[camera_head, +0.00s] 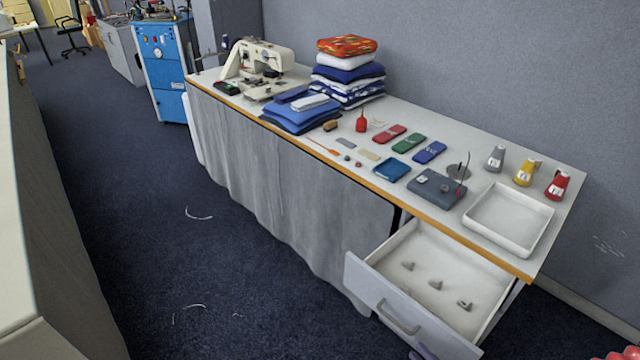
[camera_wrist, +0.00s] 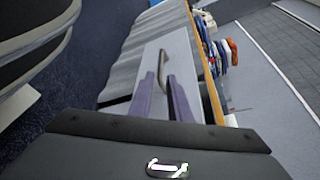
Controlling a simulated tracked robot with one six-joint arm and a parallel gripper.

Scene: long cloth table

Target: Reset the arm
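In the head view, a small purple tip of my gripper (camera_head: 424,352) shows at the bottom edge, just below the drawer front. The rest of my arm is mostly out of that view. The white drawer (camera_head: 362,280) is pulled out, with three small grey pieces inside.
The open drawer juts out over the floor. Blue carpet (camera_head: 200,270) left of the table is mostly clear.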

